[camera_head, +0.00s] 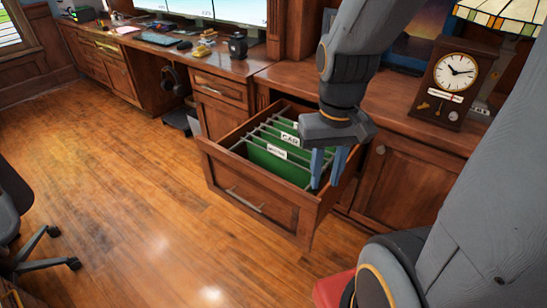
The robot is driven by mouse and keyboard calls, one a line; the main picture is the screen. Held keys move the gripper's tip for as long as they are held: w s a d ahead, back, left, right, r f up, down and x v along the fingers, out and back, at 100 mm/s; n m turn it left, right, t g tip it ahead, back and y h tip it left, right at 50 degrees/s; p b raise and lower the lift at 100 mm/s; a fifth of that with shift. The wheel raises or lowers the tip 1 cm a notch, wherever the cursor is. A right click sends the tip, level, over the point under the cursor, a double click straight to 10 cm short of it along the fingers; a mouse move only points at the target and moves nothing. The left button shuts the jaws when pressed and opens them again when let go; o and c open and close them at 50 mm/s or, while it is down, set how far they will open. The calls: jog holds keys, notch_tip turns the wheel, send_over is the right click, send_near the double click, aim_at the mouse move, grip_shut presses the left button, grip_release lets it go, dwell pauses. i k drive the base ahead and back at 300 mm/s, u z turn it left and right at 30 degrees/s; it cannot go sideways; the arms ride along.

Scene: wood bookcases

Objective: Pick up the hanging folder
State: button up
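Several green hanging folders (282,163) with white label tabs hang in an open wooden drawer (245,194). The front folder's tab is too small to read surely; one behind it seems to read "CAR". My gripper (325,172) points down at the right end of the drawer, with its two blue fingers apart. The left finger overlaps the right end of the front folders in the picture. I cannot tell whether a folder edge lies between the fingers. My gripper hides the right ends of the folders behind.
A wooden cabinet top (400,110) behind the drawer holds a clock (449,82) and a stained-glass lamp (500,14). A desk (190,55) with a keyboard runs to the left. An office chair (22,225) stands at left. The wood floor (130,190) before the drawer is clear.

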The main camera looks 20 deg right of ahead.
aim_at(291, 142)
jog(key=u, duration=0.7)
jog(key=i, duration=0.6)
jog(key=z, duration=0.75)
